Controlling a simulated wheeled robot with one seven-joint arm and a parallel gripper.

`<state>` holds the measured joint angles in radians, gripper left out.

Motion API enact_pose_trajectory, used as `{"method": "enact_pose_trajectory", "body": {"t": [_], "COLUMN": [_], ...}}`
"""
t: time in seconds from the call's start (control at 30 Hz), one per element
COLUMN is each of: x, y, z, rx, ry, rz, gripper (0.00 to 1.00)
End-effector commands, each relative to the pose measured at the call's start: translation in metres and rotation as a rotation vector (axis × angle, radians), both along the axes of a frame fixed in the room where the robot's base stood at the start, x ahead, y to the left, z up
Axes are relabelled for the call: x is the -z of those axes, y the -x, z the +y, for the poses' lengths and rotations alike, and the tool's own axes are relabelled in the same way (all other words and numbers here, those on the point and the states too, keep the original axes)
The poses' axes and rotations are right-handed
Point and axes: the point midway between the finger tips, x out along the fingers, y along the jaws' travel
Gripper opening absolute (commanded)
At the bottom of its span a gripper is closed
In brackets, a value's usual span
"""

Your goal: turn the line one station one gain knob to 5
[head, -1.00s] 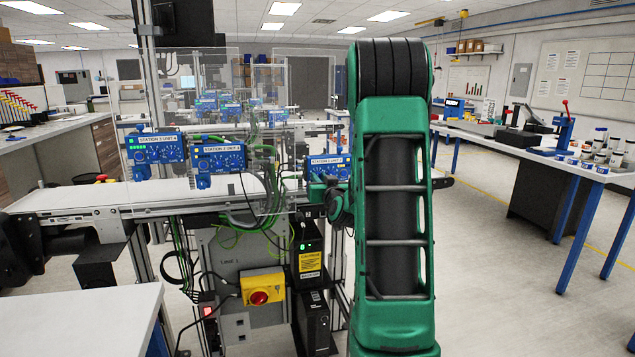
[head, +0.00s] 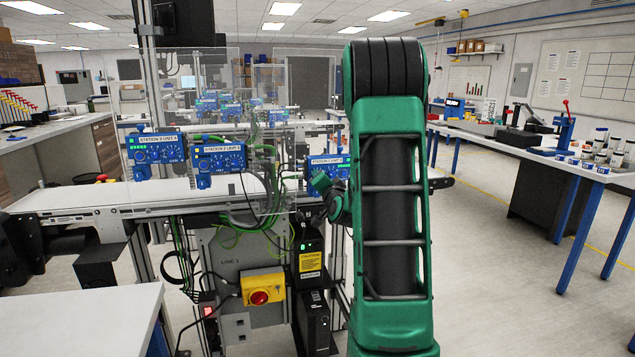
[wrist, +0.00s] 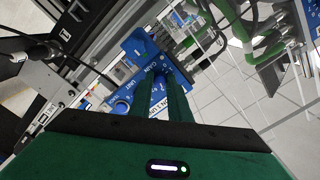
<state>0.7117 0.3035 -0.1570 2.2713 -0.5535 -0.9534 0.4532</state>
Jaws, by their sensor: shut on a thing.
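The station one unit is a blue control box (head: 330,162) at the right end of the line one conveyor in the head view, partly hidden behind my arm. In the wrist view the same blue box (wrist: 137,45) appears tilted, with a "GAIN" label near the fingertips. My gripper (wrist: 160,86) has its two green fingers closed on either side of the gain knob (wrist: 158,90). The fingers hide much of the knob, and its pointer setting cannot be read. In the head view my gripper (head: 322,184) is at the box's left front.
Two more blue boxes, station 2 (head: 218,158) and station 3 (head: 155,148), stand left along the conveyor (head: 80,197). Cables hang beside the station one box. A yellow box with a red button (head: 262,289) is below. Another knob (wrist: 121,108) sits left of the fingers.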

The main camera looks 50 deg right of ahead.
Motion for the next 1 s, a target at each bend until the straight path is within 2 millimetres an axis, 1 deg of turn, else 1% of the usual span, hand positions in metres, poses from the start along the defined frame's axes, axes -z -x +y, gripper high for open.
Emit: {"method": "enact_pose_trajectory", "body": {"t": [0.03, 0.4, 0.93, 0.97, 1.0], "x": [0.0006, 0.0004, 0.0002, 0.0002, 0.0001], "y": [-0.0026, -0.0027, -0.0029, -0.0028, -0.0025], "z": [0.0043, 0.0044, 0.0045, 0.0044, 0.0041], "rx": [-0.009, -0.009, -0.009, -0.009, -0.009], "ry": [-0.029, -0.149, -0.164, -0.164, -0.164], "rz": [-0.015, -0.089, -0.098, -0.098, -0.098], "gripper": [0.00, 0.00, 0.00, 0.24, 0.33]}}
